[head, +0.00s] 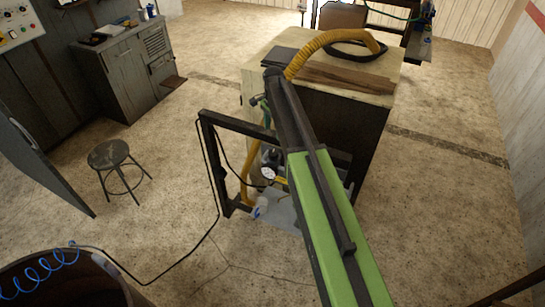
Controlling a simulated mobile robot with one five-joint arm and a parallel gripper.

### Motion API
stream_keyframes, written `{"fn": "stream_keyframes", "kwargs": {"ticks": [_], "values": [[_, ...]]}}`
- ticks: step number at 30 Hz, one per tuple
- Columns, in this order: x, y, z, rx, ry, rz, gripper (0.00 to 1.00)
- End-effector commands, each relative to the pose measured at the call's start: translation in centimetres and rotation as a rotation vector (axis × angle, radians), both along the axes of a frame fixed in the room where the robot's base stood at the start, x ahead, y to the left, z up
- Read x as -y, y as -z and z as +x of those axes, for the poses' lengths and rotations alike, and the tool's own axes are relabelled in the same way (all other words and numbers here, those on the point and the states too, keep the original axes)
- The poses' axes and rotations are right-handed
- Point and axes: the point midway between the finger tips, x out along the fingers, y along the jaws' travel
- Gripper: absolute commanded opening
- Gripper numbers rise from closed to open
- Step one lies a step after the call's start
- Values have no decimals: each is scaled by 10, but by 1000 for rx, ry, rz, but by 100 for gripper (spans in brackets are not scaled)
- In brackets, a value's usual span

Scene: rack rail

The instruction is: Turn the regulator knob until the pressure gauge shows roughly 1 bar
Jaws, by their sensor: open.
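The pressure gauge (268,173) is a small white round dial inside a dark frame at the front of the wooden workbench. Its needle and marks are too small to read. Dark and grey fittings (271,156) sit just above it, but I cannot pick out the regulator knob among them. My green and black arm reaches up from the lower right, past the right side of the gauge, and covers part of the fittings. I cannot make out my gripper or its fingers.
The dark upright frame (213,168) stands left of the gauge. A yellow hose (330,38) lies over the workbench (385,93), and a black cable runs across the floor. A stool (108,154) stands at left, a dark barrel (70,290) at lower left. Floor between them is open.

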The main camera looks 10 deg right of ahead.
Motion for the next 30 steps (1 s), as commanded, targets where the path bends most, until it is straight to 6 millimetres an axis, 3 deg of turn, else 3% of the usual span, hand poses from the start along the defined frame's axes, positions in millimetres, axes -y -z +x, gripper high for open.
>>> {"fn": "stream_keyframes", "kwargs": {"ticks": [1,16,20,28,30], "values": [[0,22,0,0,0,0,63],[-1,120,0,0,-2,0,63],[-1,130,0,0,-2,0,63],[-2,128,0,0,-3,0,63],[-2,128,0,0,-3,0,55]]}}
